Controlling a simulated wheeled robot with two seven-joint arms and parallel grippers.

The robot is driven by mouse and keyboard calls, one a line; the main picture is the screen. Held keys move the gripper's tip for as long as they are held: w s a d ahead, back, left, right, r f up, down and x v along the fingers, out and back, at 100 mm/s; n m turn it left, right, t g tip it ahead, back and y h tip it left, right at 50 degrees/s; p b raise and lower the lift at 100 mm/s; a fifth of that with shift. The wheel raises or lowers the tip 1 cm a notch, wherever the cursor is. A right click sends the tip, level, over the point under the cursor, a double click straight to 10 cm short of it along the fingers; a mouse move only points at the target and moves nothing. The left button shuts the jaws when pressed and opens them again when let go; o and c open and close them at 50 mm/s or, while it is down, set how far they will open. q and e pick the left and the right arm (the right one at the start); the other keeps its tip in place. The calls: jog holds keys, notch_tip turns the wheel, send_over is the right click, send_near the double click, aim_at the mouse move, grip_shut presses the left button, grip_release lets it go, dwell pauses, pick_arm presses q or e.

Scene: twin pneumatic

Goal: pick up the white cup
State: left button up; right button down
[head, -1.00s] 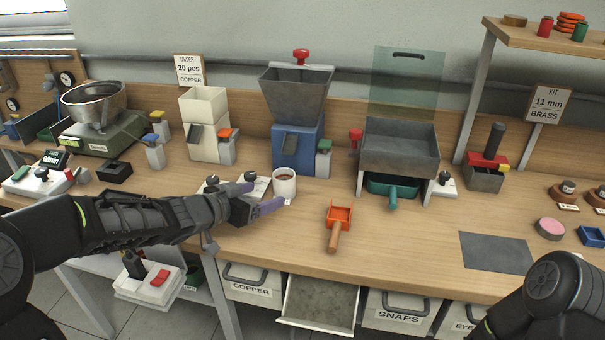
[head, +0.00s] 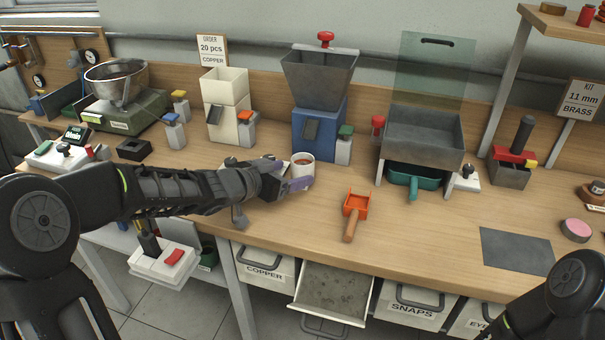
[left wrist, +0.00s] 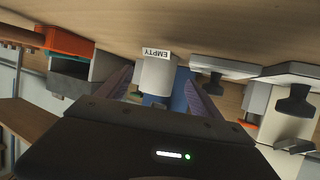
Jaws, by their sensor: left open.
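The white cup (head: 304,173) stands upright on the workbench, with something reddish-brown inside it. My left gripper (head: 295,178) is open at the cup, its near purple finger passing in front of the cup's lower part. In the left wrist view, which is upside down, a pale cylinder that looks like the cup (left wrist: 156,74) is between the two open fingers, with a small "EMPTY" label (left wrist: 157,54) at its table end. I cannot tell whether either finger touches it. My right gripper is out of view; only part of the right arm shows.
A blue hopper machine (head: 318,130) stands right behind the cup. An orange scoop (head: 356,204) lies to the right, and a cream dispenser (head: 228,122) stands behind left. An open drawer (head: 333,290) is below the bench edge. The bench between cup and scoop is clear.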

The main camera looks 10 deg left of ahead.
aim_at(295, 173)
pick_arm(q)
jog(key=shift+w+f, duration=0.1)
jog(key=b+x, duration=0.1)
jog(key=x, duration=0.3)
jog(key=shift+d+f, duration=0.2)
jog(key=shift+w+d, duration=0.1)
jog(key=shift+w, duration=0.3)
jog(key=shift+c, duration=0.3)
jog(key=c, duration=1.5)
jog(key=shift+o, duration=0.2)
notch_tip(295, 173, up, 10)
jog(key=p, duration=0.6)
jog(key=shift+d, duration=0.1)
